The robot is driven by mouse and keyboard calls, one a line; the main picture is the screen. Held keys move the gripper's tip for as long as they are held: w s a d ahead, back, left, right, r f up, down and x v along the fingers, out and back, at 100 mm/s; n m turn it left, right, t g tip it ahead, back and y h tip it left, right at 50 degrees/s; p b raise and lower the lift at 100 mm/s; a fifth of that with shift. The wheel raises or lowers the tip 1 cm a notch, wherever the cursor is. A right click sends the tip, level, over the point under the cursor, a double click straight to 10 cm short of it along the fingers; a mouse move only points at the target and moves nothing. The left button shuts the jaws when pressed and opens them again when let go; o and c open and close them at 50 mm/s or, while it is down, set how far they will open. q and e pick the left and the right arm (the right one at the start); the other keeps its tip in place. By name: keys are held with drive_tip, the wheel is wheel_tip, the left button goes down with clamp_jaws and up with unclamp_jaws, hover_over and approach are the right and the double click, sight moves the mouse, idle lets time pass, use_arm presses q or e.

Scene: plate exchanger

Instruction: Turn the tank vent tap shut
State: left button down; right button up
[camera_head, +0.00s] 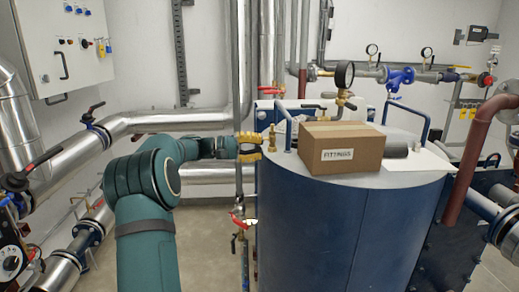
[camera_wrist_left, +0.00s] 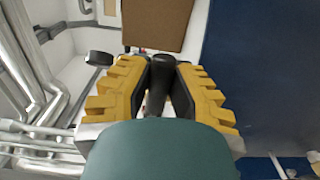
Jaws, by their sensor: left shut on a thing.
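A small brass tap (camera_head: 272,138), which looks like the vent tap, stands upright at the left edge of the top of the blue tank (camera_head: 335,235). My left gripper (camera_head: 251,147) reaches it from the left, its yellow fingers right beside the brass body. In the left wrist view, the gripper (camera_wrist_left: 159,76) is shut on a dark, narrow piece between its pads, likely the tap's lever. My right gripper is not in view.
A cardboard box (camera_head: 341,148) marked FITTINGS sits on the tank top, close to the tap. A blue loop handle (camera_head: 284,124) and a pressure gauge (camera_head: 344,75) rise nearby. A vertical grey pipe (camera_head: 239,95) stands beside my left wrist.

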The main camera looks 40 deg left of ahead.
use_arm(q)
drive_tip(key=shift+d+f, duration=0.1)
idle(0.5)
drive_tip(key=c, duration=0.8)
unclamp_jaws()
drive_tip(key=shift+w, duration=0.15)
drive_tip(key=shift+c, duration=0.2)
drive_tip(key=v, duration=1.2)
